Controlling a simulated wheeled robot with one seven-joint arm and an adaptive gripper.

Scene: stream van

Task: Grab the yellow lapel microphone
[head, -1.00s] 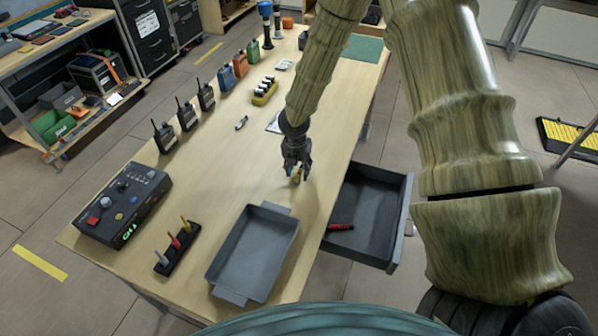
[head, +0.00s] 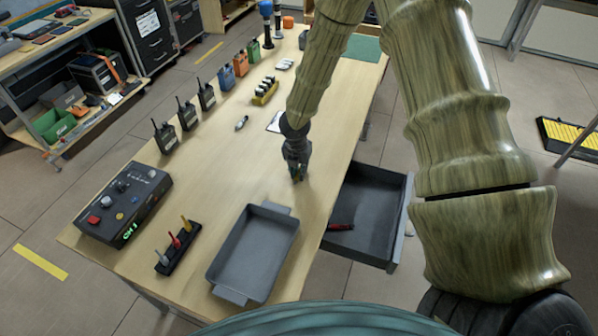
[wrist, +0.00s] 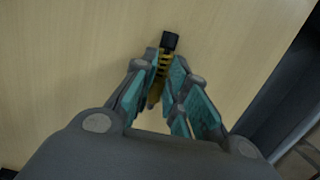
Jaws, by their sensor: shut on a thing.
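The yellow lapel microphone, yellow with a black tip, shows in the wrist view (wrist: 168,42) between my gripper's fingers, just at the tabletop. My gripper (wrist: 165,85) is shut on it. In the head view my gripper (head: 297,178) points down at the table (head: 222,180), behind the grey tray and near the table's right edge. The microphone is hidden by the fingers in the head view. I cannot tell whether it touches the wood.
The grey tray (head: 228,268) stands in front of my gripper. An open drawer (head: 372,212) with a red item (head: 340,227) is at the right. A small rack (head: 178,250) and a black control box (head: 125,205) are at the left. Several radios line the far-left edge.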

